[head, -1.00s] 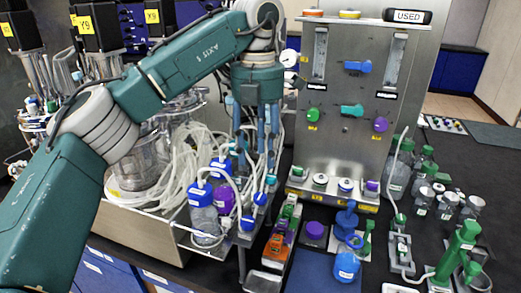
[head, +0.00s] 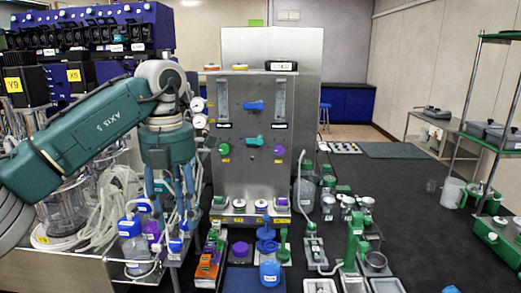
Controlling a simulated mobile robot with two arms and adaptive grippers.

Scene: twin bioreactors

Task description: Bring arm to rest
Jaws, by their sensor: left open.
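My left arm (head: 85,135) comes in from the left, a teal arm with pale grey joints. It bends down at the wrist. My left gripper (head: 172,215) points downward with its blue fingers apart. It is over the left side of the bench, among clear tubes and blue-capped bottles. Whether its fingertips touch any of these I cannot tell. I see nothing held between the fingers. My right gripper is not in view.
A steel panel (head: 252,130) with coloured valves stands right of the gripper. A blue-capped bottle (head: 131,240) stands close on the left. Bottles and green fittings (head: 353,240) fill the bench to the right. A green-shelved rack (head: 492,140) is at far right.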

